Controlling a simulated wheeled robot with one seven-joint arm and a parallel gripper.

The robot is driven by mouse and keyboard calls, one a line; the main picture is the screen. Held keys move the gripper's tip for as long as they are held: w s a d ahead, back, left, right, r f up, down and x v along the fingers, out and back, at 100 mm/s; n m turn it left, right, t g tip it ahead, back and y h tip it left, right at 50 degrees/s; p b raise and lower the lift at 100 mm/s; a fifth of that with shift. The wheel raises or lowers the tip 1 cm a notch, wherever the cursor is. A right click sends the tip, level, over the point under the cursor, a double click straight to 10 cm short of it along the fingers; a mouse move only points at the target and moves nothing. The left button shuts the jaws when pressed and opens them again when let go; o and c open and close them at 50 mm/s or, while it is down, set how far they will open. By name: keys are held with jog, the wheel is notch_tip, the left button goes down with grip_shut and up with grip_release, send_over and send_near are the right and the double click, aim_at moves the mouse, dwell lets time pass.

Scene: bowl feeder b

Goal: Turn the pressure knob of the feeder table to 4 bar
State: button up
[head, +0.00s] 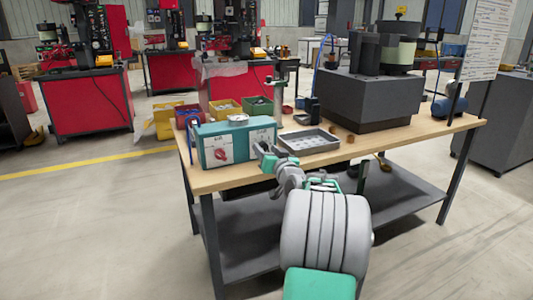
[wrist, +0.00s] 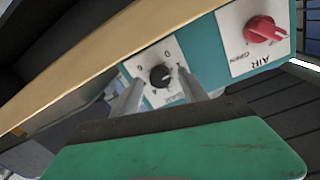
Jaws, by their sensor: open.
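The feeder table (head: 371,148) has a wooden top with a teal control box (head: 207,155) at its left front edge. The black pressure knob (wrist: 160,76) sits on a white scale plate (wrist: 151,58) on the box front, seen turned over in the wrist view. The scale figures and the knob's pointer are too small to read surely. My gripper (wrist: 160,84) is open, with one finger on each side of the black knob; contact cannot be told. In the head view my gripper (head: 268,157) is at the box's right front and hides the knob.
A red air knob (wrist: 265,29) on its own white plate is beside the pressure knob; it also shows in the head view (head: 221,154). A grey tray (head: 309,141) and several coloured bins (head: 226,107) stand near the box. A dark feeder block (head: 368,97) fills the right rear.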

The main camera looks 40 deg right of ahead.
jog(key=shift+c, duration=0.2)
grip_shut()
dwell(0.4)
